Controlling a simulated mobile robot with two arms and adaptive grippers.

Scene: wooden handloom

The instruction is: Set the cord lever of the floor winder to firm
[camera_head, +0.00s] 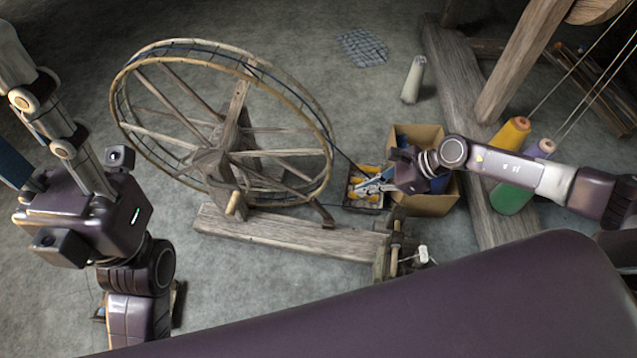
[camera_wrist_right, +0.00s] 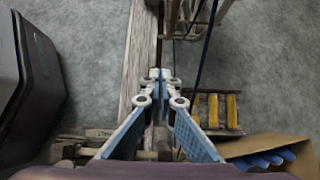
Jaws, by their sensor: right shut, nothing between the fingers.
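The floor winder (camera_head: 237,130) stands on the left with its large spoked wheel on a long wooden base (camera_head: 290,232). A short dark curved piece (camera_head: 322,213) rises from the base; I cannot tell whether it is the cord lever. My right gripper (camera_head: 364,188) is shut and empty, above the small bobbin crate and right of the wheel in the head view. In the right wrist view its fingertips (camera_wrist_right: 161,76) meet beside the wooden base (camera_wrist_right: 138,55). My left gripper (camera_head: 28,85) is raised at the far left; its opening is unclear.
A small crate of yellow bobbins (camera_wrist_right: 239,111) and a cardboard box (camera_head: 437,207) lie by the right arm. A cloth (camera_head: 362,47) lies on open floor.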

